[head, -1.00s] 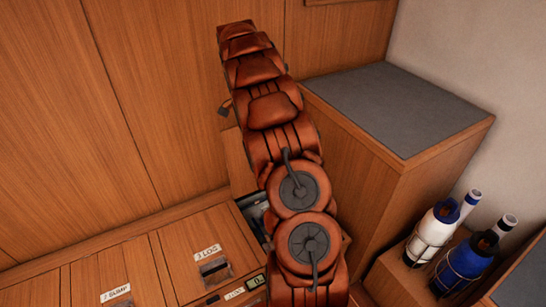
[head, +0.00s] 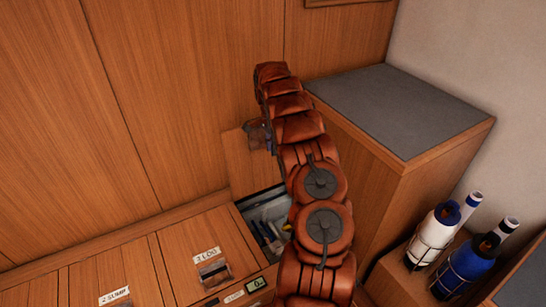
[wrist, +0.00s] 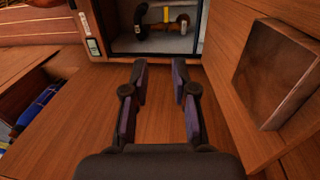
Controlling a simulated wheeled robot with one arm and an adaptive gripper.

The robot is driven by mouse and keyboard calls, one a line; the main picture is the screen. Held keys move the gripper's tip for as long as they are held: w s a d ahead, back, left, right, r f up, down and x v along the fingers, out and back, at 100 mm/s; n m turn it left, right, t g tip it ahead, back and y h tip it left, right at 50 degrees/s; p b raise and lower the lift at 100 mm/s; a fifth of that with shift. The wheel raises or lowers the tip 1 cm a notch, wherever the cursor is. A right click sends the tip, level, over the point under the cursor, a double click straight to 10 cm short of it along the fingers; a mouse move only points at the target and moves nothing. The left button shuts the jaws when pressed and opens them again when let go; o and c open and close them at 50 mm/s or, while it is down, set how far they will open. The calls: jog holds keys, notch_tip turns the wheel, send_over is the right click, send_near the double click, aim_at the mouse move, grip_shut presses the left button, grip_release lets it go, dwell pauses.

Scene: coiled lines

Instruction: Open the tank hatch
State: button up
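A wooden hatch lid (head: 245,165) stands raised against the back wall in the head view. Below it is an open compartment (head: 268,214) with a pale interior and dark and yellow items. My arm hides its right part. I cannot tell from a readable name whether this is the tank hatch. My gripper (head: 258,136) is beside the lid's upper right, small and partly hidden by my arm. In the wrist view my gripper (wrist: 162,78) is open and empty, its fingers apart over a wooden surface. The open compartment (wrist: 190,43) also shows there beyond the fingertips.
Closed hatches labelled LOG (head: 205,257) and SUMP (head: 116,297) lie left of the opening. A small display (head: 256,284) is on its front edge. A grey-topped cabinet (head: 400,105) stands right. Two bottles (head: 436,228) are in racks at far right.

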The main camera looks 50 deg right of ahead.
jog(key=f, duration=0.4)
jog(key=shift+s+a+f, duration=0.1)
jog(key=shift+s+f, duration=0.1)
jog(key=shift+s, duration=0.1)
grip_shut()
dwell(0.5)
grip_release()
